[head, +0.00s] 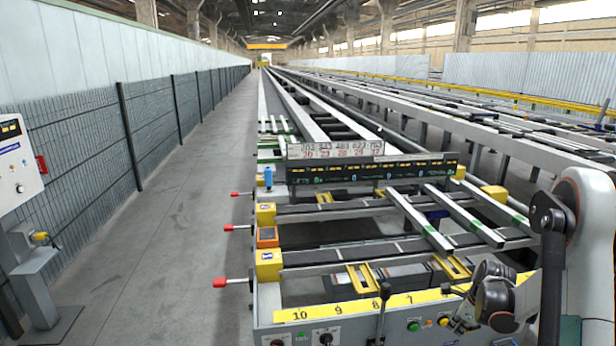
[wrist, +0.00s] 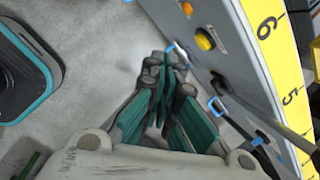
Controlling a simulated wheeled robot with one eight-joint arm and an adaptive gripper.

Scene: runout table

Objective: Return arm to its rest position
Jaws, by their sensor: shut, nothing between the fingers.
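My gripper (wrist: 168,72) shows in the wrist view with its dark, teal-sided fingers together and nothing between them. It is beside the grey front panel (wrist: 222,62) of the runout table, over the grey floor. I cannot tell whether it touches the panel. In the head view my white and black arm (head: 585,240) is folded at the right edge, in front of the table's near right corner. The gripper's fingers cannot be made out there.
The runout table (head: 262,318) has a yellow numbered strip (head: 340,310), buttons and an upright black lever (head: 382,312) at its front. Red-tipped handles (head: 222,283) stick out on its left. A control box (head: 18,165) stands far left. The floor aisle (head: 150,240) is clear.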

